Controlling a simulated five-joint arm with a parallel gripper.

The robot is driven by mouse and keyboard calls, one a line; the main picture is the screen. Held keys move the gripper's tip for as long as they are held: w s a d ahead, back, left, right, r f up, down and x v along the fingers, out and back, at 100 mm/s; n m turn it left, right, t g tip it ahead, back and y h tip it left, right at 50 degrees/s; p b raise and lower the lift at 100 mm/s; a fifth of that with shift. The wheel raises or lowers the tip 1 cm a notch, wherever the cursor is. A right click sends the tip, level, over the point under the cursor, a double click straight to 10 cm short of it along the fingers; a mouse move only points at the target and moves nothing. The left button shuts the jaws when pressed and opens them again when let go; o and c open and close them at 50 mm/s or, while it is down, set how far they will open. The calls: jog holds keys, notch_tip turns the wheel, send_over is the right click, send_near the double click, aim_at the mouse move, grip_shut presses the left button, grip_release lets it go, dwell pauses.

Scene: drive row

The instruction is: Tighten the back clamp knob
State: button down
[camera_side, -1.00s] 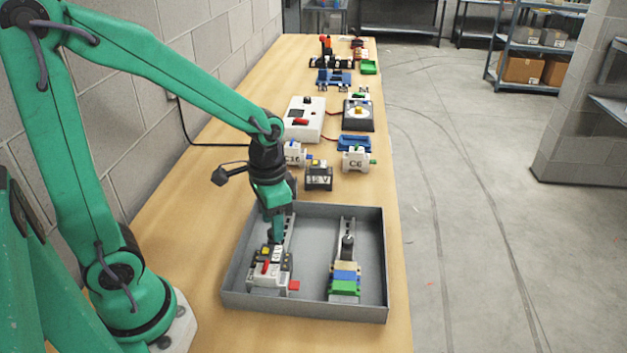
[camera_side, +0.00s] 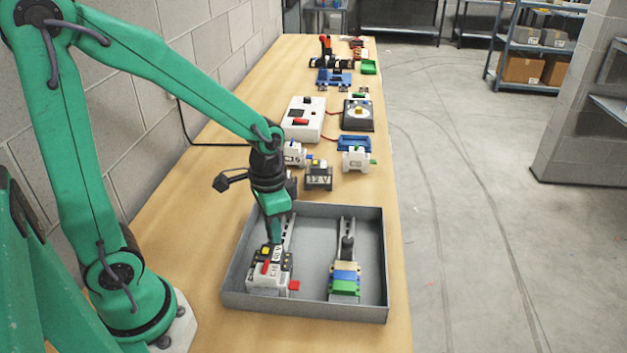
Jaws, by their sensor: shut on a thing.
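A grey tray (camera_side: 312,303) stands on the near end of the bench. In its left half a metal rail (camera_side: 289,226) carries a white module (camera_side: 265,281) with a yellow top piece, a red lever and a red tab. My gripper (camera_side: 275,238) points down at the back end of this row, just behind the module. It is shut on the back clamp knob, which its fingers hide. I cannot tell how far the knob is turned. On the right rail a dark upright post or knob (camera_side: 347,245) stands behind beige, blue and green blocks (camera_side: 345,277).
Behind the tray stand a black 12 V block (camera_side: 318,176), white modules (camera_side: 357,160) and a blue bin (camera_side: 354,143). Farther back are a white box (camera_side: 304,119) and a dark box (camera_side: 358,115). A block wall runs along the left. Bench right of the tray is narrow.

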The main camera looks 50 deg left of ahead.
jog(key=shift+m, duration=1)
jog(key=c, duration=1.2)
grip_release()
jog(key=shift+r, duration=3.95)
jog(key=s+r+n+t, duration=0.5)
jog(key=s+r, duration=0.1)
jog(key=r, duration=0.1)
jog(key=shift+a+t, duration=0.25)
jog(key=shift+t, duration=0.05)
